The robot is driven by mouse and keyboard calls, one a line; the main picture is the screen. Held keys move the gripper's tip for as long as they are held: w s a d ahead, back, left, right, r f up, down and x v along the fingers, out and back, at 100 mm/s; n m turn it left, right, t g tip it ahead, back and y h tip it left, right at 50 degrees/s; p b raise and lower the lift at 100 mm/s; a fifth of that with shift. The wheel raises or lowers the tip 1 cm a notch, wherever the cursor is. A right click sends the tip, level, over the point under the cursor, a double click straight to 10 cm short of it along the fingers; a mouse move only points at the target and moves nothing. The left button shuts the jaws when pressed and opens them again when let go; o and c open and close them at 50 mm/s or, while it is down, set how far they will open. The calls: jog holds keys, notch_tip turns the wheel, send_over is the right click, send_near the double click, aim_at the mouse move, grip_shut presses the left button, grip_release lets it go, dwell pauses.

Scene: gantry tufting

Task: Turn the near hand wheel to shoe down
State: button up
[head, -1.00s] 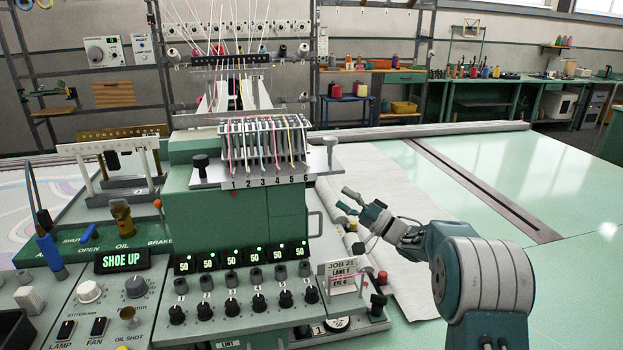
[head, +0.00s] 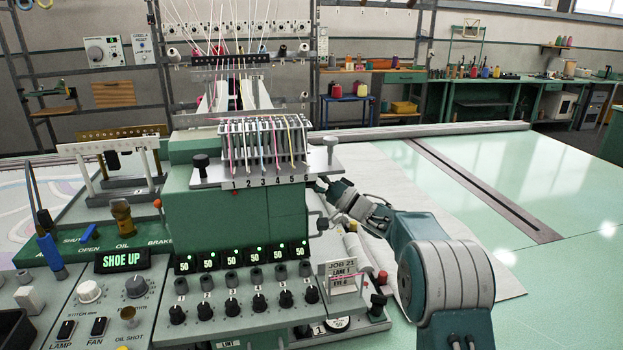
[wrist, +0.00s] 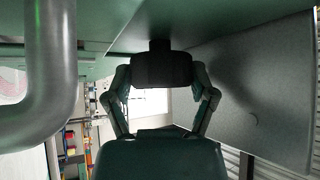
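The display on the console reads SHOE UP (head: 122,260). My gripper (head: 322,187) is at the right side of the green machine head (head: 240,222), just below the numbered thread plate, partly hidden by the plate and machine. In the wrist view, the two fingers of my gripper (wrist: 163,84) are spread on either side of a dark block (wrist: 162,70) on a short stem from a green surface. Their tips are close to its sides; contact is unclear. I cannot tell whether this block belongs to the near hand wheel, and no full wheel rim shows.
A thick grey bent tube (wrist: 50,90) stands close on the left of the wrist view. A grey panel (wrist: 262,90) is close on the right. The JOB 21 card (head: 342,277) stands below my arm. The pale green table (head: 480,170) at right is clear.

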jog(key=shift+c, duration=1.2)
jog(key=shift+f+n+g+y, duration=0.1)
jog(key=shift+n+g+y, duration=0.45)
jog(key=shift+n, duration=0.45)
jog(key=shift+f+n+g+y, duration=0.1)
jog(key=shift+n+g+y, duration=0.25)
jog(key=shift+n+y, duration=0.55)
jog(key=o, duration=0.9)
jog(key=shift+a, duration=0.15)
jog(key=shift+r, duration=0.1)
jog(key=v, duration=1.2)
